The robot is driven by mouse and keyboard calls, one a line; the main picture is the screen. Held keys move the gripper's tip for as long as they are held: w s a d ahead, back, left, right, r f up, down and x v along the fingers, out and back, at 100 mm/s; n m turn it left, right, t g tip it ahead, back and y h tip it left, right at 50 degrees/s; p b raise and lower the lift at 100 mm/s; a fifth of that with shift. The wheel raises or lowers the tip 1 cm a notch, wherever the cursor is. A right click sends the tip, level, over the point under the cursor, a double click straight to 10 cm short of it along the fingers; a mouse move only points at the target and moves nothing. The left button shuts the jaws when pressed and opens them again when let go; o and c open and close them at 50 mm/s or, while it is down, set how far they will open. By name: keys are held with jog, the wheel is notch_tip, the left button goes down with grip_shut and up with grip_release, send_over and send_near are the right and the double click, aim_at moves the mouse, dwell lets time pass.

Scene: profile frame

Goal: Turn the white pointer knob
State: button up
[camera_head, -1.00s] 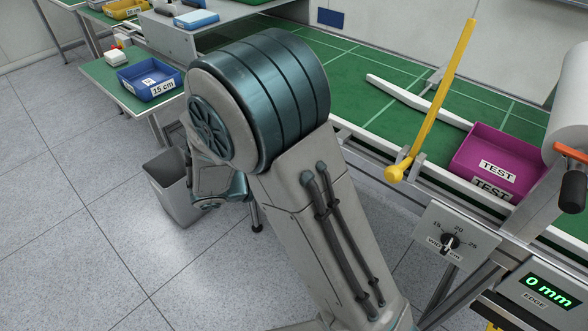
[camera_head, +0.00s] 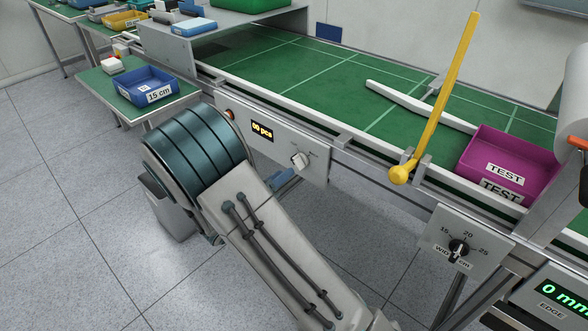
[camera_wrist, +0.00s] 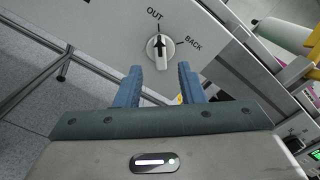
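The white pointer knob (camera_wrist: 159,48) is on a light grey panel (camera_wrist: 100,25). In the wrist view its dark mark points up toward the label OUT, with BACK to the right. In the head view the knob (camera_head: 299,160) is on the conveyor's front panel, right of a "00 pcs" display. My gripper (camera_wrist: 158,72) has its two blue fingers spread apart with nothing between them. In the wrist view the knob appears just beyond the gap between the fingertips, with no visible contact. In the head view my arm hides most of the gripper.
A black pointer knob (camera_head: 458,248) with a 15, 20, 25 scale sits on another panel at the right. A yellow lever (camera_head: 437,105) rises from the conveyor edge near a magenta TEST bin (camera_head: 512,158). A grey waste bin (camera_head: 168,212) stands on the floor at left.

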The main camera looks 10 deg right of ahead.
aim_at(295, 165)
jog(key=shift+x, duration=2.35)
